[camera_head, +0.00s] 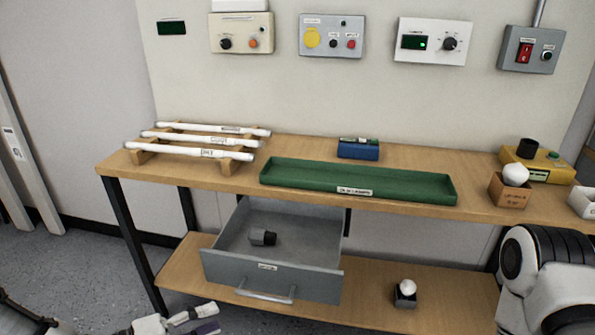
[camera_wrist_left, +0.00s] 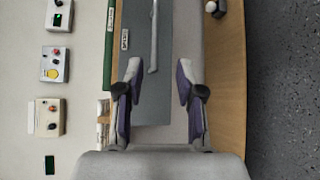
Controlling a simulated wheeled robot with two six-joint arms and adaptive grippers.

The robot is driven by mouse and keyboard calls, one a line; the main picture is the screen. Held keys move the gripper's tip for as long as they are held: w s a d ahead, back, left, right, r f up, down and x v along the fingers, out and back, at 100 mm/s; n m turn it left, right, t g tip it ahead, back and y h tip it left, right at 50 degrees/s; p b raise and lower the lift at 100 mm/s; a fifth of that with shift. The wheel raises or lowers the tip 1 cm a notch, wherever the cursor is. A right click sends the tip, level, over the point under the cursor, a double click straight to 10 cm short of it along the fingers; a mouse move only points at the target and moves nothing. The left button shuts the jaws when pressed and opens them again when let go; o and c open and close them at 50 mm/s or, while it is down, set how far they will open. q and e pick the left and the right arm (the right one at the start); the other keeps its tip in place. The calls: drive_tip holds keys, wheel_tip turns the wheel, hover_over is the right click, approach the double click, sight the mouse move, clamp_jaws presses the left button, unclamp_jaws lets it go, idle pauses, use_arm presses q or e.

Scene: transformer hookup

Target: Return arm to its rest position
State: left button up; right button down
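My left gripper (camera_head: 212,317) is at the bottom edge of the head view, in front of and below the open grey drawer (camera_head: 228,267). In the left wrist view its two purple-grey fingers (camera_wrist_left: 158,70) are spread apart with nothing between them. The drawer front and its handle (camera_wrist_left: 154,38) show beyond the fingertips, apart from them. A white part of my right arm (camera_head: 548,275) stands at the right edge of the head view. My right gripper is not visible in either view.
The pulled-out drawer holds a dark grey cylindrical part (camera_head: 262,237). On the wooden bench stand a green tray (camera_head: 350,190), a rack with white tubes (camera_head: 205,140), a blue block (camera_head: 358,150) and a yellow device (camera_head: 545,163). A small box with a white ball (camera_head: 405,294) sits on the lower shelf.

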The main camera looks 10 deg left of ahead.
use_arm(q)
drive_tip(key=s+d+f+m+g+y, duration=0.25)
drive_tip(key=s+f+g, duration=0.2)
drive_tip(key=f, duration=0.45)
drive_tip(key=s+d+f+m+g+y, duration=0.1)
drive_tip(key=s+d+f+g+y, duration=0.1)
drive_tip(key=s+d+f+g, duration=0.5)
drive_tip(key=s+a+f+m+y, duration=0.5)
drive_tip(key=a+f+y, duration=0.25)
drive_tip(key=a, duration=0.25)
wheel_tip(320, 180, up, 17)
drive_tip(key=m+p, duration=0.1)
drive_tip(key=p, duration=1.5)
drive_tip(key=shift+a+t, duration=0.2)
drive_tip(key=shift+t, duration=0.15)
